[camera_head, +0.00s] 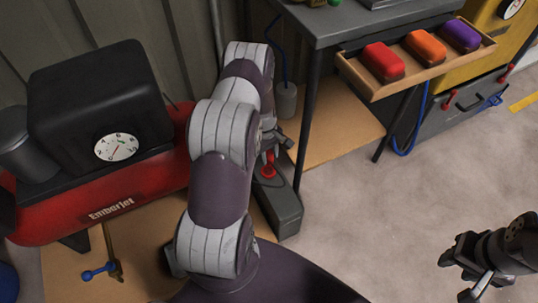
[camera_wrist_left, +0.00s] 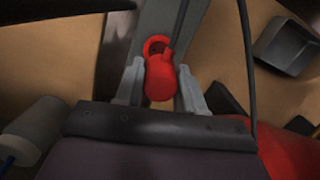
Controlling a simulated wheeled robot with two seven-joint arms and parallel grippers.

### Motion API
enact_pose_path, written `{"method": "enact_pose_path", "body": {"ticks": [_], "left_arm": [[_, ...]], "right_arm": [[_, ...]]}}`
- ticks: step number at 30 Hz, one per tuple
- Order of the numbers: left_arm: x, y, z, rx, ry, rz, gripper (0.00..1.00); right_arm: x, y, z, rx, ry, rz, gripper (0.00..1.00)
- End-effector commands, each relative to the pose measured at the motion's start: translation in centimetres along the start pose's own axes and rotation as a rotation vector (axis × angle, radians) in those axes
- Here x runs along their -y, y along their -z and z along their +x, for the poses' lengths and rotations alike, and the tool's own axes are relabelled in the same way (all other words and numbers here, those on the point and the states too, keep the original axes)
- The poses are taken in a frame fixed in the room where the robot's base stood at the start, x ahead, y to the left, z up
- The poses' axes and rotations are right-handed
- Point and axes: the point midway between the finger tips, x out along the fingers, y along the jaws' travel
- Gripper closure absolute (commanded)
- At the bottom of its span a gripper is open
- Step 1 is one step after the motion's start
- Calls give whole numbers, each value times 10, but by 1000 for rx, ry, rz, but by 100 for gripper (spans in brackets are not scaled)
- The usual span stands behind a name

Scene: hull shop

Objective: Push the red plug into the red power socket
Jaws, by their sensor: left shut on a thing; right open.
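The red plug (camera_wrist_left: 160,80) is between the two fingers of my left gripper (camera_wrist_left: 159,88), which is shut on it. The red socket (camera_wrist_left: 154,45) is a red ring with a dark opening on a grey block, just beyond the plug in the left wrist view. The plug overlaps the ring's near edge there; I cannot tell whether it has entered. In the head view my left gripper (camera_head: 270,142) is partly hidden by my arm, with the plug (camera_head: 269,157) above the socket (camera_head: 267,171). My right gripper (camera_head: 463,275) is open and empty over the floor.
A red Emberjet compressor (camera_head: 120,204) stands left of the grey block (camera_head: 285,217). A dark workbench (camera_head: 340,27) with an orange-brown shelf (camera_head: 390,82) of coloured blocks is behind and right. A thin dark cable (camera_wrist_left: 246,65) passes near the socket.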

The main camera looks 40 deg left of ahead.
Motion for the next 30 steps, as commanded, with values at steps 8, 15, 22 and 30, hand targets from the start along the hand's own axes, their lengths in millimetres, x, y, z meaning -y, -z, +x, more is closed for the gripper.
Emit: {"method": "enact_pose_path", "body": {"ticks": [8,15,22,30], "left_arm": [[0,1,10,0,0,1,88],[0,3,32,1,0,1,88],[0,6,53,0,0,1,88],[0,7,58,0,0,1,88]], "right_arm": [[0,-1,9,0,0,0,57],[0,-4,29,0,0,0,57],[0,-6,48,0,0,0,57],[0,-6,52,0,0,0,57]]}}
